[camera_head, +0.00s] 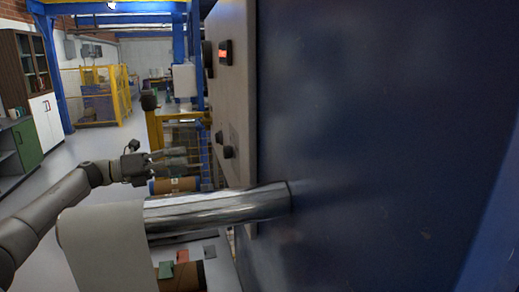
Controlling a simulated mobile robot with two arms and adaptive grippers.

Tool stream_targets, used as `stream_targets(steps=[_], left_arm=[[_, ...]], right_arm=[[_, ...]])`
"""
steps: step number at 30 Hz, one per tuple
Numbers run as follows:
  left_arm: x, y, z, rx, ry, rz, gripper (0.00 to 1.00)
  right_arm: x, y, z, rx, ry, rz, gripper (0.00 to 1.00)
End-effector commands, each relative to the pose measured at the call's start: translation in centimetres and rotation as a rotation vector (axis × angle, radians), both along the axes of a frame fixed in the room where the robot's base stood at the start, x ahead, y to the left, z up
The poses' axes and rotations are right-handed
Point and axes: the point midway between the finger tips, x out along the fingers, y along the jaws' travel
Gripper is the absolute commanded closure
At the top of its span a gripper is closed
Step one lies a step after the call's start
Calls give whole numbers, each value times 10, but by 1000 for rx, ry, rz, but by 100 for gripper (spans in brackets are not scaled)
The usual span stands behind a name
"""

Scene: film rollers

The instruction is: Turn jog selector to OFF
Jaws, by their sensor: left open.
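The grey control panel (232,95) is seen almost edge-on at the left side of a large dark blue machine housing. Two small black knobs stick out low on its face, an upper one (219,137) and a lower one (228,152). I cannot read their labels, so I cannot tell which is the jog selector or where it points. My left gripper (190,158) is open and empty, left of these knobs, with its fingers toward the panel and a gap between. My right gripper is not in view.
A shiny metal roller (220,208) juts from the housing (390,140) below the gripper, with a pale film roll (105,245) at its left end. A red-lit black switch (224,53) is higher on the panel. Open floor lies left; yellow fencing (121,90) stands behind.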

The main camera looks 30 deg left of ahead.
Motion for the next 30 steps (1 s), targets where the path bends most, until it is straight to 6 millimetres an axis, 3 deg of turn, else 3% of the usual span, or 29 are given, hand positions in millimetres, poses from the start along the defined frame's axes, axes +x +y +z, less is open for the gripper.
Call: stream_targets(steps=[1,5,20,30], left_arm=[[-2,-6,12,36,-13,-24,46],[-4,-13,23,70,-27,-52,46],[17,-30,26,66,-30,-52,46],[46,-53,27,62,-30,-51,46]], right_arm=[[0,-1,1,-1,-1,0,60],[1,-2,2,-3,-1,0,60],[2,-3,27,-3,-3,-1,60],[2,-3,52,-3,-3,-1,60]])
